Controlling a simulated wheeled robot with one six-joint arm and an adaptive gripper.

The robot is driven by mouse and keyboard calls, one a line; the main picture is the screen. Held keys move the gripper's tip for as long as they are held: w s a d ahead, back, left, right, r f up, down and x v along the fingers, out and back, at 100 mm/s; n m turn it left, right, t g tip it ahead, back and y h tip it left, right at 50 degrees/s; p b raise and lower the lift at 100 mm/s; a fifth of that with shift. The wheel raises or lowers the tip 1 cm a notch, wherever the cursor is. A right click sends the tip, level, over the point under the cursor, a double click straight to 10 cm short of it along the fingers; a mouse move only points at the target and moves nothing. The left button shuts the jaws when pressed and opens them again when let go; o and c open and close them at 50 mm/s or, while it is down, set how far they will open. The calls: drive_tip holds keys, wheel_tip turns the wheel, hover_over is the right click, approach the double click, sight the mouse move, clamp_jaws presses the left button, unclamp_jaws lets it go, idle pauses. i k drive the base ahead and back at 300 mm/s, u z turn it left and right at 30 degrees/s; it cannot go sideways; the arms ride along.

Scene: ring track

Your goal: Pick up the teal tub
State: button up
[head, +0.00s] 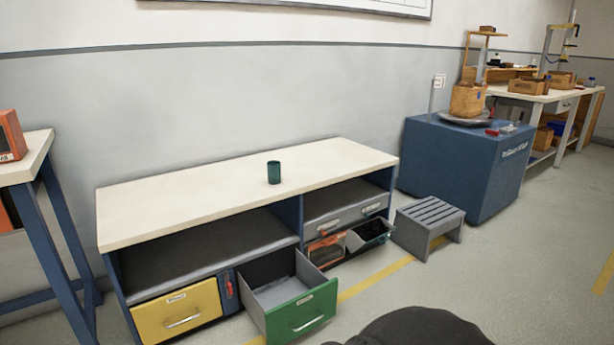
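A small dark teal tub (273,172) stands upright on the cream top of a low workbench (165,211), a little right of the bench's middle. Nothing touches it or stands close to it on the bench. My gripper is not in view.
A green-fronted drawer (301,314) stands pulled out from the bench; a yellow drawer (178,308) is left of it. A grey slatted step (429,219) stands on the floor at the bench's right end, by a blue cabinet (464,165). The benchtop around the tub is clear.

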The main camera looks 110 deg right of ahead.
sight(274, 168)
drive_tip(key=z, duration=3.8)
drive_tip(key=k, duration=0.3)
drive_tip(key=u, duration=0.55)
drive_tip(key=i, duration=0.75)
drive_tip(key=z, duration=0.6)
drive_tip(key=i, duration=1)
drive_tip(key=z, duration=0.2)
